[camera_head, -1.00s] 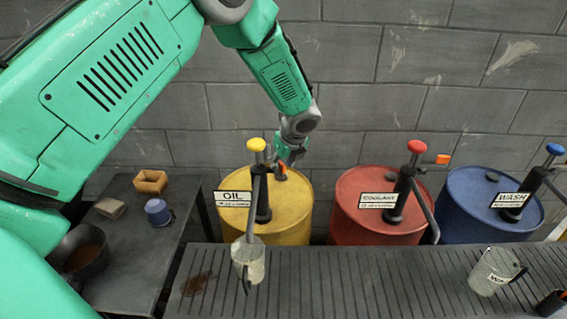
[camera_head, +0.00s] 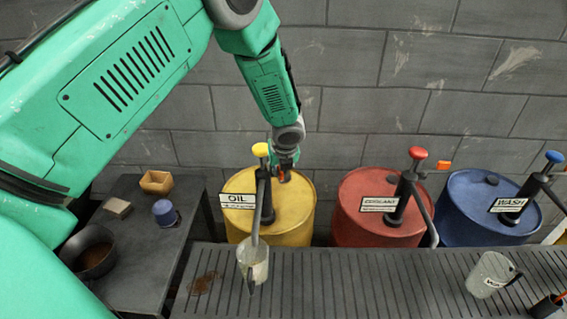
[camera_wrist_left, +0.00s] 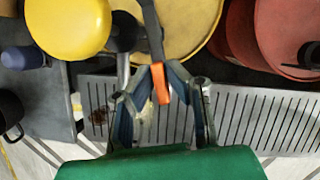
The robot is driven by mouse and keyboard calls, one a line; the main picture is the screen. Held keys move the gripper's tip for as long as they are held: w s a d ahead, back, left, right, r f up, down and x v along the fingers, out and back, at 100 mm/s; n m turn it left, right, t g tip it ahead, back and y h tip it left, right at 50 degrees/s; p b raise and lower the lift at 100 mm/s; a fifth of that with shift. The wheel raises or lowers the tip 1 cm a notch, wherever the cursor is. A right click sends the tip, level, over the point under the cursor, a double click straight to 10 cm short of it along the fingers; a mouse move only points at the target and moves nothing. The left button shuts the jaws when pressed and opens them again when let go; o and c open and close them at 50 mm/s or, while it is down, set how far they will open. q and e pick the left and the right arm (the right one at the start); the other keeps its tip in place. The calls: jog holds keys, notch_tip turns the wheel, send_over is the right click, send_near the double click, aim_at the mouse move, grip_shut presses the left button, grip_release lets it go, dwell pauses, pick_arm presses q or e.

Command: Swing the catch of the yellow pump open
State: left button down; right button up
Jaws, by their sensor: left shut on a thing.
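The yellow pump (camera_head: 260,150) has a round yellow knob and a dark body, and stands on the yellow OIL drum (camera_head: 295,215). Its knob is large at the upper left of the left wrist view (camera_wrist_left: 70,25). Its small orange catch (camera_wrist_left: 161,84) sits between my left fingertips at the end of a dark bar. My left gripper (camera_wrist_left: 162,72) is shut on this catch. In the head view the left gripper (camera_head: 284,164) is small, just right of the pump, and partly hidden by its own wrist. My right gripper is not in view.
A clear jug (camera_head: 253,262) stands under the pump's spout on the slatted bench (camera_head: 370,285). A red COOLANT drum (camera_head: 352,215) and a blue WASH drum (camera_head: 465,215) stand to the right. A side table (camera_head: 150,250) at left holds a pot, a blue-capped container and small blocks.

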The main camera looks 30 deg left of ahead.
pick_arm(q)
jog(key=c, duration=1.6)
grip_release()
jog(key=shift+d, duration=0.1)
jog(key=shift+d+r, duration=0.1)
jog(key=shift+r, duration=0.3)
jog(key=v, duration=1.1)
jog(key=shift+s, duration=0.15)
jog(key=shift+f, duration=0.1)
